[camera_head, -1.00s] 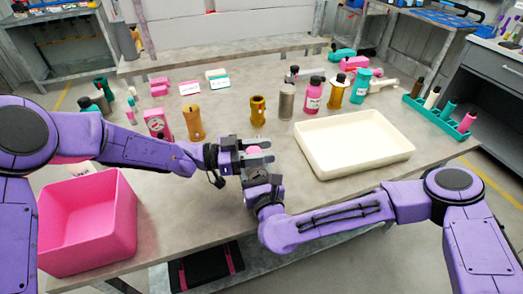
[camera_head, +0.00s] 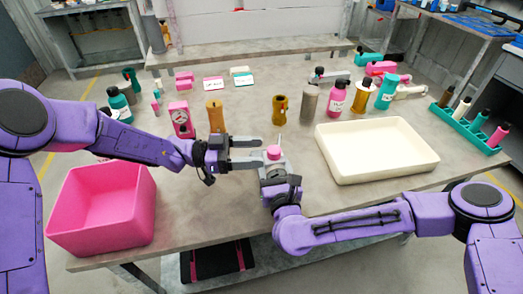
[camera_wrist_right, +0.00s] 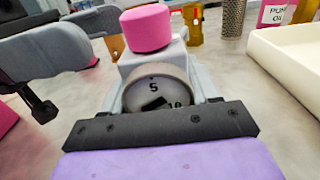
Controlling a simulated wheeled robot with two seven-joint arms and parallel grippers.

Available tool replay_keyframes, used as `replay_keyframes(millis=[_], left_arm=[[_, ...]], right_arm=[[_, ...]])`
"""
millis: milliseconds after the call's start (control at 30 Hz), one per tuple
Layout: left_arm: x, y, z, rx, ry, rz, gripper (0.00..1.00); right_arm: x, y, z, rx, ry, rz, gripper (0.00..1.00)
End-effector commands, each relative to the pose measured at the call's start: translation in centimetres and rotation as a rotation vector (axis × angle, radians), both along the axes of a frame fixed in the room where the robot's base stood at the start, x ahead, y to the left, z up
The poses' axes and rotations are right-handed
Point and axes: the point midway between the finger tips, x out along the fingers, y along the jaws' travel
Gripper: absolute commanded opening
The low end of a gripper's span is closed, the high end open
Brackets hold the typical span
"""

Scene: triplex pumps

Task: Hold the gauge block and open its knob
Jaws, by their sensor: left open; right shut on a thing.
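The pink knob shows in the head view (camera_head: 273,152). My left gripper (camera_head: 258,152) is open and empty just left of the knob, its grey fingers pointing at it, with a small gap. In the right wrist view its fingers (camera_wrist_right: 75,40) show at the upper left.
A cream tray (camera_head: 430,168) lies to the right and a pink bin (camera_head: 100,235) stands at the left front. Bottles, gold cylinders and a pink gauge (camera_head: 180,120) stand behind the grippers. A teal rack (camera_head: 470,125) is at the far right.

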Motion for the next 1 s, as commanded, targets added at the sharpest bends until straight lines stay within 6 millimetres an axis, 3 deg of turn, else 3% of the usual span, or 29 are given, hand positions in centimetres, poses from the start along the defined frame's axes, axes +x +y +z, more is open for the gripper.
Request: replay_keyframes(millis=[200, 233, 300, 333, 667, 767, 1000], left_arm=[[0.0, 0.0, 0.0, 0.000, 0.000, 0.000, 0.63], [0.0, 0.0, 0.0, 0.000, 0.000, 0.000, 0.63], [0.0, 0.0, 0.0, 0.000, 0.000, 0.000, 0.63], [0.0, 0.0, 0.0, 0.000, 0.000, 0.000, 0.63], [0.0, 0.0, 0.0, 0.000, 0.000, 0.000, 0.63], [0.0, -0.1, 0.0, 0.000, 0.000, 0.000, 0.63], [0.0, 0.0, 0.0, 0.000, 0.000, 0.000, 0.63]], right_arm=[[0.0, 0.0, 0.0, 0.000, 0.000, 0.000, 0.10], [0.0, 0.0, 0.0, 0.000, 0.000, 0.000, 0.63], [0.0, 0.0, 0.0, 0.000, 0.000, 0.000, 0.86], [0.0, 0.0, 0.0, 0.000, 0.000, 0.000, 0.90], [-0.5, -0.1, 0.0, 0.000, 0.001, 0.001, 0.90], [-2.1, -0.5, 0.0, 0.000, 0.001, 0.002, 0.90], [-8.1, -2.0, 0.0, 0.001, 0.001, 0.004, 0.90]])
